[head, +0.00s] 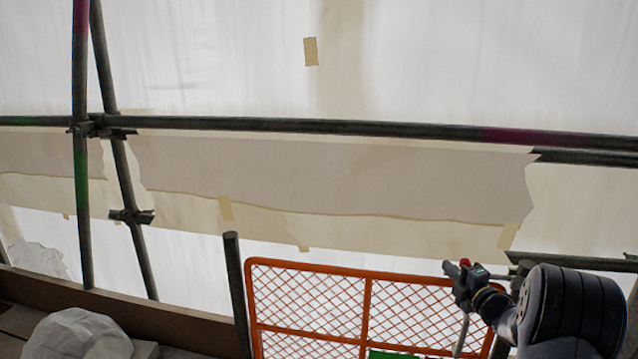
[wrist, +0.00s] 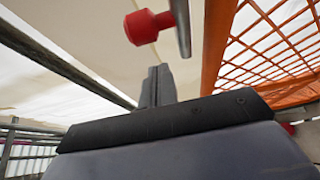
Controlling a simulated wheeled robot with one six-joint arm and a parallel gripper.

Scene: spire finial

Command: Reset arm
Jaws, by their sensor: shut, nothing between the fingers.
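My arm comes in at the lower right of the head view, and my gripper (head: 452,269) points left, in front of the upper right part of an orange mesh gate. In the wrist view the fingers of my gripper (wrist: 157,72) are together, with nothing between them. A red knob (wrist: 148,27) by a grey rod (wrist: 181,25) shows just beyond the fingertips; a gap shows between knob and fingers. A small red spot beside my gripper in the head view may be the same knob.
The orange mesh gate (head: 308,300) stands low in the middle. Dark scaffold tubes (head: 350,126) cross before pale sheeting (head: 440,60). A wooden toe board (head: 150,315) and a white carved stone (head: 78,338) are at lower left.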

